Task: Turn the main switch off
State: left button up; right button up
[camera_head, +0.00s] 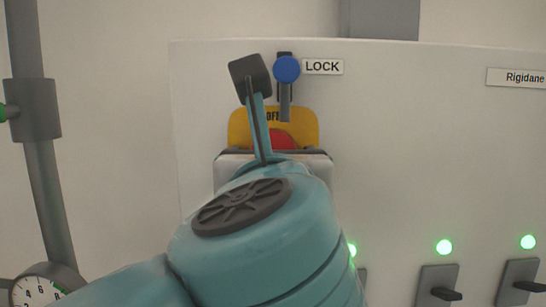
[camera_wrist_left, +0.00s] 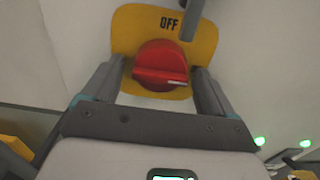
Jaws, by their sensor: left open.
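The main switch is a red rotary knob (camera_wrist_left: 160,66) on a yellow plate (camera_wrist_left: 125,30) marked OFF at its top. In the wrist view a pale line on the knob points to the right, not up at OFF. My left gripper (camera_wrist_left: 158,70) is open, with one finger on each side of the knob. I cannot tell whether either finger touches it. In the head view only the top of the red knob (camera_head: 284,139) and part of the yellow plate (camera_head: 309,128) show; my arm hides the rest. My right gripper is in neither view.
A blue-knobbed slider (camera_head: 286,69) beside the LOCK label (camera_head: 322,67) hangs down over the plate's top. Several black switches (camera_head: 439,285) with green lights (camera_head: 444,247) are lower right. A pipe (camera_head: 45,180) and gauge (camera_head: 38,291) stand at left.

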pick_arm(q)
jog(key=shift+s, duration=0.15)
jog(key=shift+c, duration=0.9)
jog(key=c, duration=0.9)
jog(key=shift+n, duration=0.3)
jog(key=shift+d+n+b, duration=0.1)
jog(key=shift+n+b, duration=0.55)
jog(key=shift+n, duration=2.45)
